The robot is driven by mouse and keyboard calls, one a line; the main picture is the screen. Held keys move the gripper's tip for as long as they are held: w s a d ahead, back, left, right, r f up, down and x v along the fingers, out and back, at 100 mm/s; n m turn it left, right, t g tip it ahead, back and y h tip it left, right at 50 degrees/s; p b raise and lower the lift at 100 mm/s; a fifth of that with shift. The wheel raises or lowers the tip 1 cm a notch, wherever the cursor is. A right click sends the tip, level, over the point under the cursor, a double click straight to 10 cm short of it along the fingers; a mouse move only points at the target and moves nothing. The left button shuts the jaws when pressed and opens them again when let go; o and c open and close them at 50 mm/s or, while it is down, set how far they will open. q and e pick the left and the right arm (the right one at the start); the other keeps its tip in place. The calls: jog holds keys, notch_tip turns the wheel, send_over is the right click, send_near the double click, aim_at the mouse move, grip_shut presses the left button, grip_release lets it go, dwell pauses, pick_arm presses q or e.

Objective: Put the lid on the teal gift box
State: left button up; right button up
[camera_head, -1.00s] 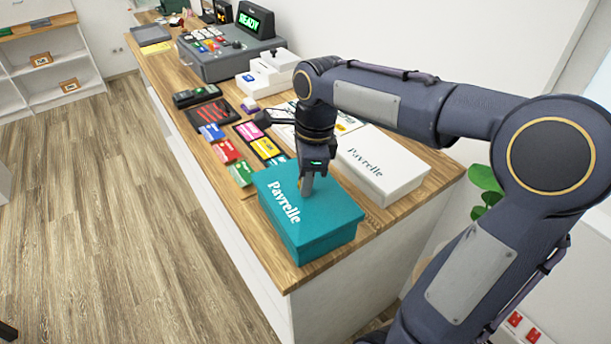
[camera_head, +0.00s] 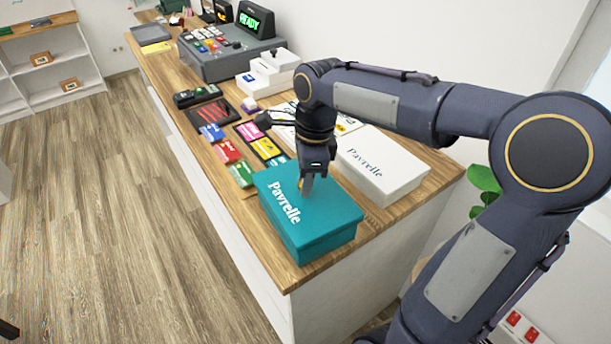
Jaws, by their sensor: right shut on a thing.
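The teal gift box (camera_head: 325,247) stands near the front end of the wooden counter. Its teal lid (camera_head: 325,215), with white "Pavrelle" lettering, lies over the top of the box and looks level. I cannot tell whether it is fully seated. My right gripper (camera_head: 304,188) points down at the middle of the lid, its fingers shut on a small part there, apparently the lid's knob, mostly hidden by the fingers. My left gripper is not in view.
A white "Pavrelle" box (camera_head: 385,175) stands close behind the teal box. Colored cards (camera_head: 227,151), a dark tray (camera_head: 215,112) and a cash register (camera_head: 230,55) lie farther along the counter (camera_head: 275,260). The counter's left edge runs close by the teal box.

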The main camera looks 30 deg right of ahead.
jog(key=shift+f+b, duration=0.85)
jog(key=shift+f, duration=0.35)
dwell(0.8)
jog(key=o, duration=1)
jog(key=shift+o, duration=0.2)
jog(key=shift+r, duration=0.1)
jog(key=r, duration=0.7)
jog(key=shift+s+d+r+p, duration=0.2)
jog(key=shift+d+r+p, duration=0.1)
jog(key=shift+d+p, duration=0.1)
jog(key=s+f+n, duration=0.1)
jog(key=s+n, duration=0.2)
jog(key=s+a+f+n+t, duration=0.1)
jog(key=s+n, duration=0.2)
jog(key=s+f+n+t+y, duration=0.1)
jog(key=s+n, duration=0.2)
jog(key=n, duration=0.1)
jog(key=shift+s+a, duration=0.1)
jog(key=shift+a, duration=0.15)
jog(key=s+a+f+n+t+y, duration=0.1)
jog(key=s+a+f+n+t, duration=0.2)
jog(key=s+f+n, duration=0.3)
jog(key=s+n, duration=0.1)
jog(key=n, duration=0.4)
jog(key=shift+s+a+f+y, duration=0.15)
jog(key=shift+a+f+y, duration=0.15)
jog(key=shift+a, duration=0.05)
